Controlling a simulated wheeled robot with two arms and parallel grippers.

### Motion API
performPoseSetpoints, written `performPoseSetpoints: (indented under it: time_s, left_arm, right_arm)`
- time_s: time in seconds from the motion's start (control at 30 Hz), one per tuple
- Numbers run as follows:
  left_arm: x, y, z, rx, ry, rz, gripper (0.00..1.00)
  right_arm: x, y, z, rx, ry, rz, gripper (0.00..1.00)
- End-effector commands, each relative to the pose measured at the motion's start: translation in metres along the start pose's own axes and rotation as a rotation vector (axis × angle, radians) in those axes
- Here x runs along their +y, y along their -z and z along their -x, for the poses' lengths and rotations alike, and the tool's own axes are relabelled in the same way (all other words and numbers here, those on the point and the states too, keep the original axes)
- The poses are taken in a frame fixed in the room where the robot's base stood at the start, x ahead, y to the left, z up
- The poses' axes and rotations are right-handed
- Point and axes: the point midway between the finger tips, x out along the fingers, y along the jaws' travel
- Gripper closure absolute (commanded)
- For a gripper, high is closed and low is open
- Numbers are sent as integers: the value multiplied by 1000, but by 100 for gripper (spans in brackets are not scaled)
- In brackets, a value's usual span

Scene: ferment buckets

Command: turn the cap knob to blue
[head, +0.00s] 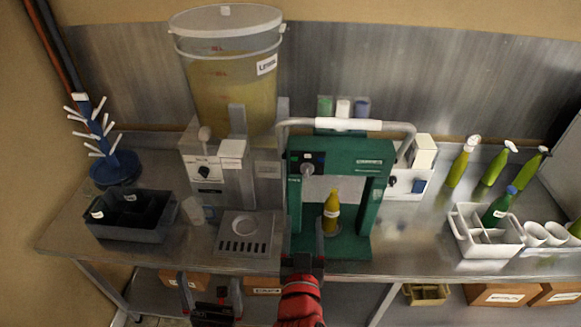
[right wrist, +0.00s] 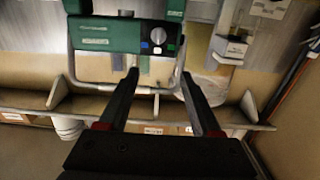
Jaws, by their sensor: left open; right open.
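The green capping machine (head: 375,185) stands mid-bench, with a white-topped handle. Its cap knob (head: 308,169) is a small pale knob at the front upper left. In the right wrist view the knob (right wrist: 158,36) is round and grey, beside blue, white and green marks; its pointing direction is too small to tell. A yellow bottle (head: 331,212) stands upright inside the machine. My right gripper (head: 304,245) is open and empty, below and apart from the knob; its fingers show in the right wrist view (right wrist: 160,75). My left gripper (head: 210,290) is open and empty before the bench edge.
A large bucket (head: 225,95) sits on a grey filler left of the machine. A black bin (head: 135,222) and blue bottle tree (head: 115,170) stand further left. A white caddy (head: 486,235), cups (head: 535,233) and green bottles (head: 463,162) are at right. Some bench lies clear between.

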Motion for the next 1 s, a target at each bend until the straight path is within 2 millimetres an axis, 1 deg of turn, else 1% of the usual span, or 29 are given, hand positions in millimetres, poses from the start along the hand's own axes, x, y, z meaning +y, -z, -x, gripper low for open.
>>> performPoseSetpoints:
  time_s: [0.03,0.17,0.4,0.5,0.7,0.73,0.77,0.8,0.93,1.0]
  left_arm:
    - [0,-1,6,0,0,0,0]
    - [1,-4,25,0,0,0,0]
    - [4,-12,70,0,0,0,0]
    - [4,-14,83,0,0,0,0]
    - [6,-19,114,0,0,0,0]
    - [5,-18,109,0,0,0,0]
    - [5,-17,101,-1,0,0,0]
    - [5,-16,97,0,0,0,0]
    - [4,-14,85,0,0,0,0]
    - [4,-14,81,0,0,0,0]
  right_arm:
    - [2,-4,-3,-1,-6,-3,34]
    - [2,-7,-19,2,-8,-5,34]
    - [2,-8,-58,8,-5,3,34]
    - [-1,-6,-67,13,5,-6,34]
    - [2,-7,-85,9,-3,4,34]
    - [2,-2,-90,5,-4,7,34]
    - [2,2,-99,-1,-6,7,34]
    - [2,3,-109,-1,-4,6,34]
    - [1,5,-135,-1,-3,5,34]
    - [2,2,-146,-5,-2,6,34]
